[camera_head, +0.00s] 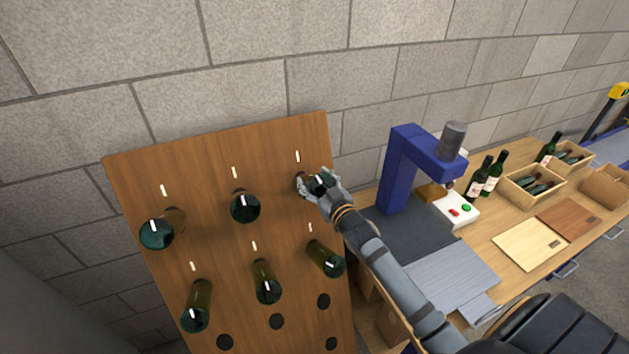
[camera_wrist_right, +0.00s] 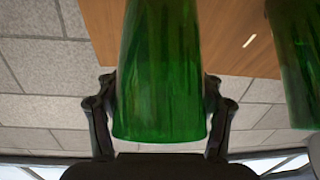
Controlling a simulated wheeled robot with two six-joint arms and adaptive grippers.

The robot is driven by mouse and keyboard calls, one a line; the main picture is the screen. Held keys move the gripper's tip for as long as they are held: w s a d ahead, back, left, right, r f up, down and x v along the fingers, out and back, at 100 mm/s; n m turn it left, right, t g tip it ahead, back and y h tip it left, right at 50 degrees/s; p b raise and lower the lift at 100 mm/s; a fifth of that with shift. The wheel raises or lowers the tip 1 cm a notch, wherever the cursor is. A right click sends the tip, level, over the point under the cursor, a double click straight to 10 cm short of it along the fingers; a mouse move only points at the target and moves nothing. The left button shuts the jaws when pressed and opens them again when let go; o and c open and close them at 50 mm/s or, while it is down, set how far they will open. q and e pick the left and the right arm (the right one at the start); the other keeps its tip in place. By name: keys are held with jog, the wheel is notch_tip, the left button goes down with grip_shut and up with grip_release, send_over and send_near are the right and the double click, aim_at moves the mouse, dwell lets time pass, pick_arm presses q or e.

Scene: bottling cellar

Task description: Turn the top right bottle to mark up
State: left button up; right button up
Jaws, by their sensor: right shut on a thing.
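My right gripper (camera_head: 318,184) is shut around the base end of this bottle. In the right wrist view the green bottle (camera_wrist_right: 160,75) fills the middle, with a finger on either side. The gripper covers part of the bottle in the head view. My left gripper is not in view.
Other bottles stand out of the board: top middle (camera_head: 245,207), top left (camera_head: 157,234) and several in the row below. Empty holes (camera_head: 277,321) lie lower. To the right, a workbench (camera_head: 500,215) carries a blue press (camera_head: 398,165), wine bottles and wooden boxes (camera_head: 535,184).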

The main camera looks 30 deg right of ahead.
jog(key=m+h+b, duration=0.1)
jog(key=m+b, duration=0.1)
jog(key=m+h+b, duration=0.2)
jog(key=m, duration=0.1)
jog(key=m+h+b, duration=0.2)
jog(key=b, duration=0.1)
jog(key=shift+d+f+g, duration=0.25)
jog(key=shift+d+g, duration=0.15)
jog(key=shift+s+d+r+m+g+h+b, duration=0.1)
jog(key=shift+m+g+h+b, duration=0.25)
jog(key=shift+m+h+b, duration=0.55)
jog(key=shift+d+r+m+g+h+b, duration=0.1)
jog(key=shift+m+g+h+b, duration=0.4)
jog(key=shift+m, duration=0.8)
jog(key=o, duration=1.2)
jog(key=shift+c, duration=0.2)
